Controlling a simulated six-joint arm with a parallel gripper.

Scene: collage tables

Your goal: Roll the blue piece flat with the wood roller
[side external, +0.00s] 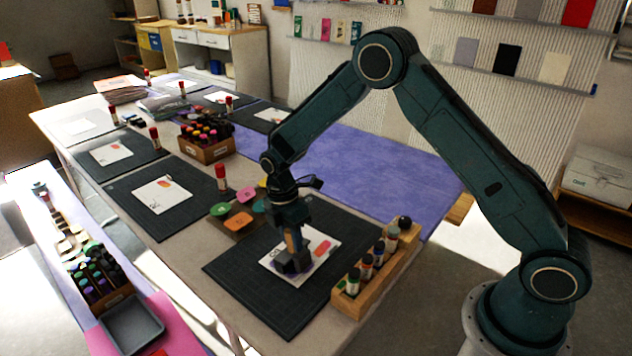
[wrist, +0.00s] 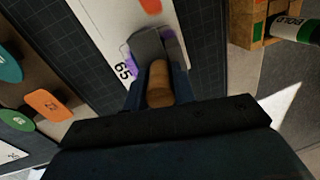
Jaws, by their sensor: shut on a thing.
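My gripper (side external: 292,232) is shut on the wood roller, whose wooden handle (wrist: 159,84) sits between the fingers in the wrist view. The roller's grey head (side external: 292,263) is down on the white card (side external: 325,238), and it also shows in the wrist view (wrist: 153,45). Bluish-purple edges of the blue piece (wrist: 131,62) show beside the head; most of it is hidden under the roller. An orange-red piece (side external: 322,247) lies on the same card, apart from the roller. I cannot tell how flat the blue piece is.
The card lies on a dark cutting mat (side external: 237,277). A wooden rack of bottles (side external: 350,299) stands close at the right. Coloured pieces on a brown board (side external: 228,226) lie behind left, with a red-capped tube (side external: 221,177) nearby. Purple cloth (side external: 385,185) covers the table beyond.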

